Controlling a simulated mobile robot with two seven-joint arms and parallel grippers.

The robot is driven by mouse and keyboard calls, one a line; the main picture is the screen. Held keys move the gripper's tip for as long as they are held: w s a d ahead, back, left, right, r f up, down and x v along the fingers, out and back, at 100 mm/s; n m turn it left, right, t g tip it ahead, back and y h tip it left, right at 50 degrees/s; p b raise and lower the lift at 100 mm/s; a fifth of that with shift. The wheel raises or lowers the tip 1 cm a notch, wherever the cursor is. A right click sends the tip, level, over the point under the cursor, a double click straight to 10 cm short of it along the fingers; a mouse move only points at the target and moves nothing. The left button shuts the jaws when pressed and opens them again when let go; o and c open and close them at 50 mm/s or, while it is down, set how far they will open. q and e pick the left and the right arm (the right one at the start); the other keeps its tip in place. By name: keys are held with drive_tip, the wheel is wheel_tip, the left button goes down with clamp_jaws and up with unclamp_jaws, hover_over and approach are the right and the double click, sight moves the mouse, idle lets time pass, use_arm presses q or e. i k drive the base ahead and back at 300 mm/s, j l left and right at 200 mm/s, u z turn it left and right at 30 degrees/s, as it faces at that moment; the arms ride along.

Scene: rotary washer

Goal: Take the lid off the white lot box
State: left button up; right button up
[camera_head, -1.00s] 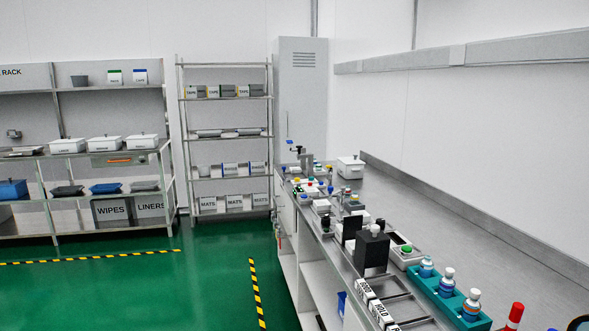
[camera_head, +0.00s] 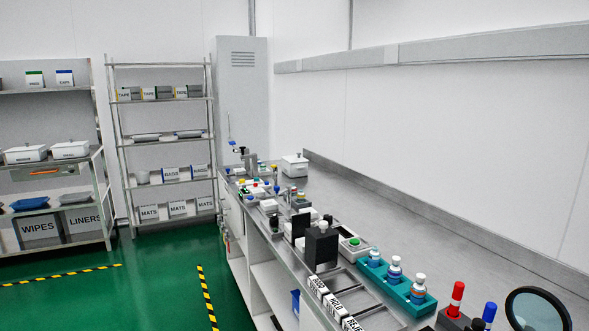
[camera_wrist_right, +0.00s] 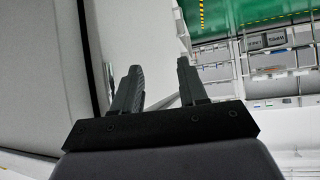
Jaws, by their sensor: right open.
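A white box (camera_head: 294,166) with a lid and a small dark knob stands at the far end of the steel bench in the head view. Its lid is on. Two more white lidded boxes (camera_head: 25,154) (camera_head: 70,149) stand on the left shelf; their labels are too small to read. My right gripper (camera_wrist_right: 160,78) is open and empty in the right wrist view, with nothing between its fingers. Neither gripper shows in the head view, and both are far from any box as far as I can tell.
The steel bench (camera_head: 400,235) runs along the right wall, its rear strip clear. A teal rack (camera_head: 408,290) with bottles, a black block (camera_head: 321,247), labelled trays (camera_head: 335,305) and a magnifier (camera_head: 537,311) crowd its front. The green floor (camera_head: 150,290) left of it is open.

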sight(292, 160)
drive_tip(key=j+u, duration=0.3)
drive_tip(key=i+j+u, duration=0.15)
drive_tip(key=u, duration=0.2)
drive_tip(key=i+j+u, duration=0.55)
drive_tip(key=i, duration=0.25)
drive_tip(key=i+z, duration=0.3)
drive_tip(key=i, duration=0.9)
drive_tip(key=i+z, duration=0.25)
drive_tip(key=i, duration=0.95)
drive_tip(key=i+u, duration=0.15)
drive_tip(key=i, duration=2.25)
drive_tip(key=i+z, duration=0.2)
drive_tip(key=i, duration=0.35)
drive_tip(key=i+j+z, duration=0.25)
drive_tip(key=i, duration=0.3)
drive_tip(key=l, duration=0.1)
